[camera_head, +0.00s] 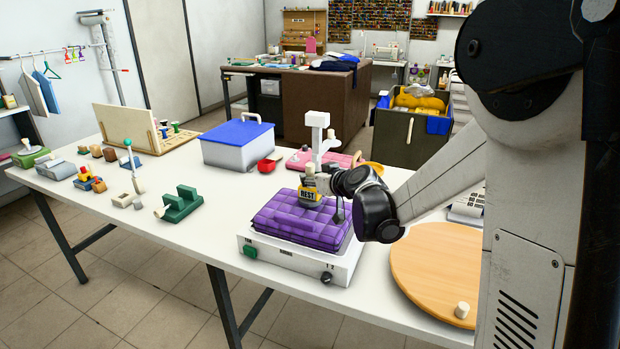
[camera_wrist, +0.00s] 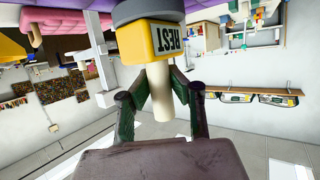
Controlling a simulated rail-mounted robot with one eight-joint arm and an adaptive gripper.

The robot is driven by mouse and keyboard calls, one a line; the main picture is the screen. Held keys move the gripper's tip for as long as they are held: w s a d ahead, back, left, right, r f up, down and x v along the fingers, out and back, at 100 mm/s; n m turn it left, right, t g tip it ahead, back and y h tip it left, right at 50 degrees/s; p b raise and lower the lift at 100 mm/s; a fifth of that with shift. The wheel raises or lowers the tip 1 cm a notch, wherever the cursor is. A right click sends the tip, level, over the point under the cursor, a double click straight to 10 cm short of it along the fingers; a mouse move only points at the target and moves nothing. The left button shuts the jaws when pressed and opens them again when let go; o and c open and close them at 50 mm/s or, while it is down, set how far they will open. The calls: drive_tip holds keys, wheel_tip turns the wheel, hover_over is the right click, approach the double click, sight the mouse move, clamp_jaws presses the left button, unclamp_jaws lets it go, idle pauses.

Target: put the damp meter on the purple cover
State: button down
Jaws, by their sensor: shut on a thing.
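The damp meter (camera_head: 308,195) appears to be the yellow piece labelled "REST", with a wide grey foot and a cream stem. My gripper (camera_head: 322,181) is shut on its stem. In the wrist view, which is upside down, the fingers of my gripper (camera_wrist: 163,92) close around the stem below the yellow body of the damp meter (camera_wrist: 150,40). The purple cover (camera_head: 280,212) is quilted and lies on a white boxy unit. The meter is upright over the cover's back part; its foot is at or just above the surface, and I cannot tell whether it touches.
The white unit (camera_head: 300,262) has a green knob and a dark knob. A white post (camera_head: 317,135) stands behind the cover. A round wooden board (camera_head: 425,265) lies at right. A blue-lidded box (camera_head: 237,143), a red item (camera_head: 267,165) and a green block (camera_head: 182,204) stand left and behind.

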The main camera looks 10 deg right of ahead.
drive_tip(key=shift+f+b, duration=0.45)
drive_tip(key=shift+f, duration=0.05)
drive_tip(key=c, duration=1)
unclamp_jaws()
drive_tip(key=shift+o, duration=0.2)
drive_tip(key=shift+s+r, duration=0.1)
drive_tip(key=s+r, duration=0.1)
drive_tip(key=s+d+r+p, duration=0.1)
drive_tip(key=s+r+p, duration=0.1)
drive_tip(key=s, duration=0.1)
drive_tip(key=shift+s+d+r, duration=0.1)
drive_tip(key=shift+d+r, duration=0.15)
idle(0.6)
